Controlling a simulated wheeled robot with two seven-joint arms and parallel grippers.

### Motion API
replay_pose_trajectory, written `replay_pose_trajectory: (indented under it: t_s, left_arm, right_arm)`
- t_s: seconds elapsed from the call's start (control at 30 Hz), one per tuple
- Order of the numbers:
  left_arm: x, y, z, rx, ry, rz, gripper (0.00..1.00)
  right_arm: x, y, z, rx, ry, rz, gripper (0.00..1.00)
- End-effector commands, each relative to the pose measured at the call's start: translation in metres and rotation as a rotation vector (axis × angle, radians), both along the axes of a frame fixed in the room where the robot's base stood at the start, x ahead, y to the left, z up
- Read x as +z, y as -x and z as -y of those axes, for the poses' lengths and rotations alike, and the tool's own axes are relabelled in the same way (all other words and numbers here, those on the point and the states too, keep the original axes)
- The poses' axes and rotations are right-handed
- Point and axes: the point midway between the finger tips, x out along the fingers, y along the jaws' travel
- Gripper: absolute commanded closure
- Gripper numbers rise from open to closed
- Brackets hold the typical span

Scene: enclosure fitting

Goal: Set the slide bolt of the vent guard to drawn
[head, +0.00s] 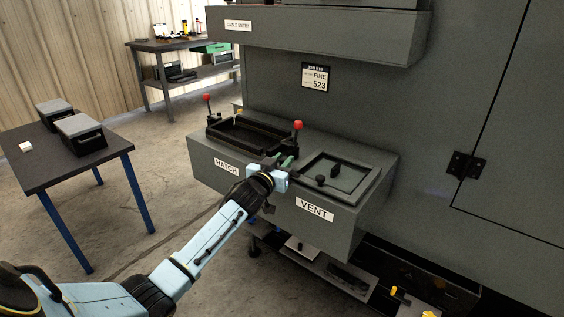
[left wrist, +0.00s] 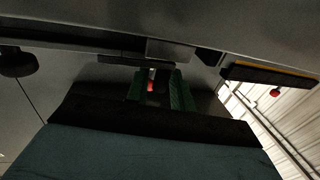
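The vent guard (head: 347,171) is a dark framed panel on top of the grey box, above the VENT label. A dark knob (head: 321,180) stands at its near left edge and another dark post (head: 335,170) stands on the panel. I cannot tell which part is the slide bolt or how it is set. My left gripper (head: 279,162) is at the guard's left side, over the front of the box. Its green fingers also show in the left wrist view (left wrist: 158,90), spread apart. A dark and red detail shows between them; I see no clear grip. My right gripper is out of view.
The open-topped hatch frame (head: 247,138) with red-knobbed levers (head: 298,125) is just left of my gripper. The cable entry ledge (head: 330,30) overhangs behind. A side table (head: 60,165) with two dark cases stands at left. Floor between is clear.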

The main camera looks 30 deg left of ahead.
Motion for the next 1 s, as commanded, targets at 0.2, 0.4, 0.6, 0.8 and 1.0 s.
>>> replay_pose_trajectory:
  t_s: [0.2, 0.4, 0.6, 0.8, 1.0]
  left_arm:
    - [0.000, 0.000, 0.000, 0.000, 0.000, 0.000, 1.00]
    - [0.000, 0.000, 0.000, 0.000, 0.000, 0.000, 1.00]
    - [0.000, -0.003, -0.028, 0.001, -0.007, -0.004, 1.00]
    - [0.000, -0.004, -0.049, 0.002, -0.001, -0.001, 1.00]
    - [0.000, -0.004, -0.051, 0.004, -0.001, 0.000, 1.00]
  right_arm:
    - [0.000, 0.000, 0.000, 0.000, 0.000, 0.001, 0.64]
    - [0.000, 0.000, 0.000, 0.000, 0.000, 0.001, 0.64]
    - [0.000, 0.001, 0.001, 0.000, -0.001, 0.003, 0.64]
    - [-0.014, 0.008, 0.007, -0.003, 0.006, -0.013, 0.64]
    - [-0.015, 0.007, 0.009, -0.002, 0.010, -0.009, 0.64]
